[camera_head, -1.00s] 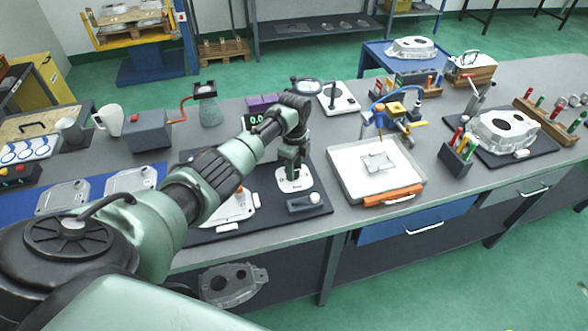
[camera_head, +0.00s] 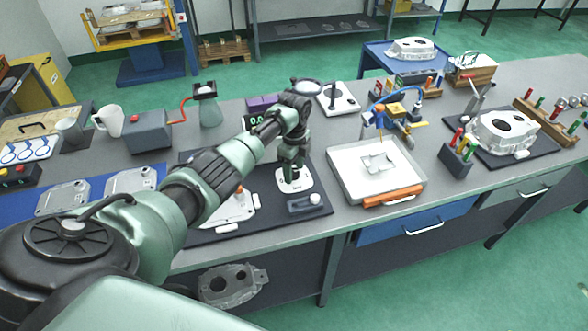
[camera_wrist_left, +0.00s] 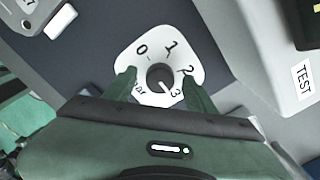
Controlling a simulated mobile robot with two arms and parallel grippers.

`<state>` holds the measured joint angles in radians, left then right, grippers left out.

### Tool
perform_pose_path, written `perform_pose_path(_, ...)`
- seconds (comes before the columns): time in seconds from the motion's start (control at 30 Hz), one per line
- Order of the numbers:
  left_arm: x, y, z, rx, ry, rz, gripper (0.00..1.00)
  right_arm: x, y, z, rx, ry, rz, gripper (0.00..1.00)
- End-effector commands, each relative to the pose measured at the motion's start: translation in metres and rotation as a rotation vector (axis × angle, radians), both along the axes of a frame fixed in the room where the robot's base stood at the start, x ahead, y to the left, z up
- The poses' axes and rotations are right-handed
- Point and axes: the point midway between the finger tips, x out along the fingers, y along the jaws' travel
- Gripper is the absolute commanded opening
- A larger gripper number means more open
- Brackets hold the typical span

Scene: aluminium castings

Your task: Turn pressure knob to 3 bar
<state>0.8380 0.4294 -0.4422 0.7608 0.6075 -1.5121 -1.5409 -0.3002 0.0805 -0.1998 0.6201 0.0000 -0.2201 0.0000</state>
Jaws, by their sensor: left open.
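The pressure knob (camera_wrist_left: 160,78) is a small dark round knob on a white dial plate (camera_wrist_left: 144,49) marked 0, 1, 2, 3 and bar. A light mark on the knob's lower edge seems to point down towards the 3 side; its exact reading is hard to tell. My left gripper (camera_wrist_left: 159,84) is open, with one finger on each side of the knob and a visible gap to it. In the head view my left gripper (camera_head: 291,174) points down over the white dial plate (camera_head: 304,182) and hides the knob. My right gripper is not in view.
A dark mat (camera_head: 225,233) lies under the dial, with a small grey block (camera_head: 303,204) in front and a white plate (camera_head: 240,213) to the left. A green-digit display (camera_head: 256,119) stands behind. A white tray (camera_head: 345,165) with an orange handle stands to the right.

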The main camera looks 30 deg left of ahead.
Motion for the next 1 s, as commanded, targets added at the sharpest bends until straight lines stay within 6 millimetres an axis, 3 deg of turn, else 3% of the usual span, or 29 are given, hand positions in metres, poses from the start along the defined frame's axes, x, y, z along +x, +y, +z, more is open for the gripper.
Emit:
perform_pose_path(0.5,0.001,0.0,0.071,0.0,-0.002,-0.001,0.56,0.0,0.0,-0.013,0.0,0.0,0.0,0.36)
perform_pose_path(1.0,0.0,0.0,0.076,0.0,-0.001,0.0,0.56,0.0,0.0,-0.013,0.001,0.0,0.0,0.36)
